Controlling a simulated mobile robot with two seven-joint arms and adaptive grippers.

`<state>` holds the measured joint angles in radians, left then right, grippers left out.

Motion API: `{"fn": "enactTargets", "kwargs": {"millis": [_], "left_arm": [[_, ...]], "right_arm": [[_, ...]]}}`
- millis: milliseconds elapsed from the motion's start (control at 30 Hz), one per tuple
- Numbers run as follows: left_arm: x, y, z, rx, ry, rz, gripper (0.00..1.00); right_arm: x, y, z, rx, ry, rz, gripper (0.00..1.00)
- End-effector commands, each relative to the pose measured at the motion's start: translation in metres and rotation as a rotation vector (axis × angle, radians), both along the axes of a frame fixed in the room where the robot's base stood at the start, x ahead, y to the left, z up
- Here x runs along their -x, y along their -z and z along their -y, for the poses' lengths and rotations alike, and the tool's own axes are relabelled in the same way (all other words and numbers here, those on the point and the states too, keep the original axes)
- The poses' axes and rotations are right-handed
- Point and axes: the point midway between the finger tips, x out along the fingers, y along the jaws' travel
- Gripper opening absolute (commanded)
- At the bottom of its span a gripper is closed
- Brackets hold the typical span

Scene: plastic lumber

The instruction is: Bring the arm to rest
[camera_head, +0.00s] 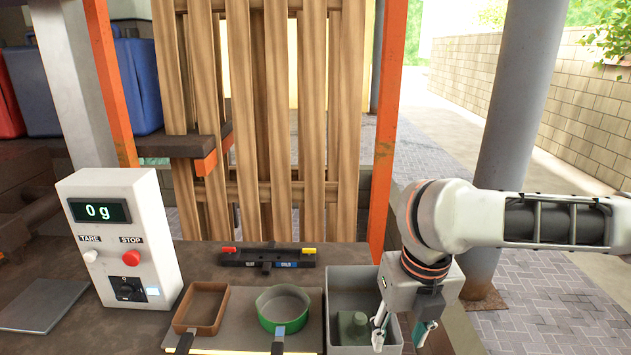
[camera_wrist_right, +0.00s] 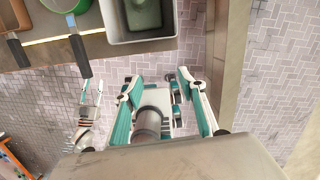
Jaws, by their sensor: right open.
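My right arm comes in from the right in the head view. My right gripper (camera_head: 400,340) points down at the right edge of a grey bin (camera_head: 340,281), its fingers apart with nothing seen between them. In the right wrist view the gripper (camera_wrist_right: 160,92) shows two teal and white fingers spread wide. The grey bin (camera_wrist_right: 115,38) lies ahead of them, with a green object (camera_wrist_right: 145,12) inside. My left gripper (camera_wrist_right: 92,95) appears small in the right wrist view, low at the left beyond the bench; its jaw state is unclear. It is not in the head view.
A scale box (camera_head: 125,225) reading 0 g stands at the left of the bench. A brown square pan (camera_head: 205,307) and a green round pan (camera_head: 284,309) sit left of the bin. A black tap bar (camera_head: 268,258) lies behind them. A grey post (camera_head: 515,110) stands at right.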

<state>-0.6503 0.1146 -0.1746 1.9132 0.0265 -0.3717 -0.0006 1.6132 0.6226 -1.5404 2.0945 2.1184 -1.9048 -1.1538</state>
Motion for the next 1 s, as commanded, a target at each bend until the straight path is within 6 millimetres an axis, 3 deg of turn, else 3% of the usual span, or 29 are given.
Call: {"fn": "enactTargets", "kwargs": {"millis": [200, 533, 1000], "left_arm": [[-0.003, -0.002, 0.0, 0.001, -0.002, 0.005, 0.37], [0.004, 0.003, -0.003, -0.005, 0.003, -0.006, 0.37], [0.005, 0.004, -0.005, -0.013, 0.007, -0.008, 0.37]], "right_arm": [[-0.017, 0.0, 0.058, -0.007, 0.142, -0.001, 0.41], [-0.027, 0.001, 0.142, -0.019, 0.345, -0.002, 0.41], [-0.057, 0.076, 0.101, -0.284, 0.686, 0.02, 0.41]]}}
